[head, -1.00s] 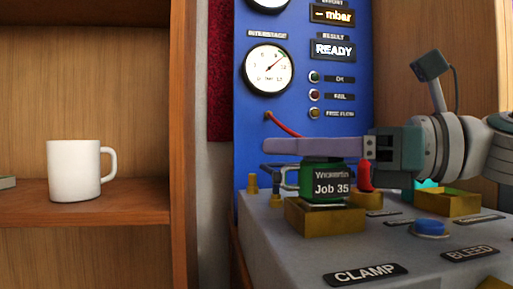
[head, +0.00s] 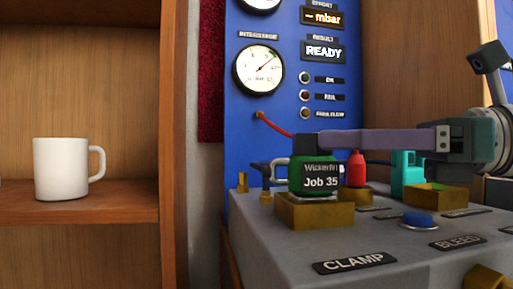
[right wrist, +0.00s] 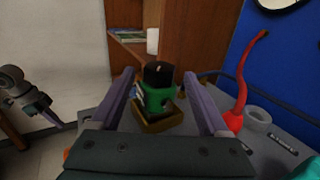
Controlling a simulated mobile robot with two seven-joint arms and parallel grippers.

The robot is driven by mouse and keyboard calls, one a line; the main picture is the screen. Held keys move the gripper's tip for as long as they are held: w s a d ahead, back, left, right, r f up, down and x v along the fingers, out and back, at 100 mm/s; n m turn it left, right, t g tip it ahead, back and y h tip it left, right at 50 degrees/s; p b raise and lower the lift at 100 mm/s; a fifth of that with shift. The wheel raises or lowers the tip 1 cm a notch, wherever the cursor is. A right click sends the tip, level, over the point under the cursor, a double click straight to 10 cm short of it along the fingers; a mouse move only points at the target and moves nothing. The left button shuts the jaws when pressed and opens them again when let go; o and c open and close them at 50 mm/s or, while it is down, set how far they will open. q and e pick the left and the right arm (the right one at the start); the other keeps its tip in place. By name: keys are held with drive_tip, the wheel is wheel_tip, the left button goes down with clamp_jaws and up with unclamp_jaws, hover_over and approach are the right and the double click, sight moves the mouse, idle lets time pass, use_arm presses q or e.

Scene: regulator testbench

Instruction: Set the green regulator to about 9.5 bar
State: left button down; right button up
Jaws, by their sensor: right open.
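The green regulator (head: 308,178) with a dark knob (head: 303,144) stands upright in a brass-coloured block on the bench, its label reading "Job 35". In the right wrist view the knob (right wrist: 158,74) and green body (right wrist: 157,100) lie between the spread fingers of my right gripper (right wrist: 159,76), with gaps on both sides. In the head view this gripper (head: 322,141) reaches in from the right at knob height, open. The INTERSTAGE gauge (head: 258,69) has its needle toward the upper right; its exact value is too small to read. My left gripper (right wrist: 38,105) shows at the wrist view's left; its jaws are unclear.
A red unit (head: 355,168) and a teal one (head: 408,176) stand right of the green regulator. A red hose (head: 275,126) runs from the blue panel (head: 300,120). A blue button (head: 418,219) is on the bench front. A white mug (head: 62,168) stands on the left shelf.

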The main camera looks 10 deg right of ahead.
drive_tip(key=shift+v, duration=1.6)
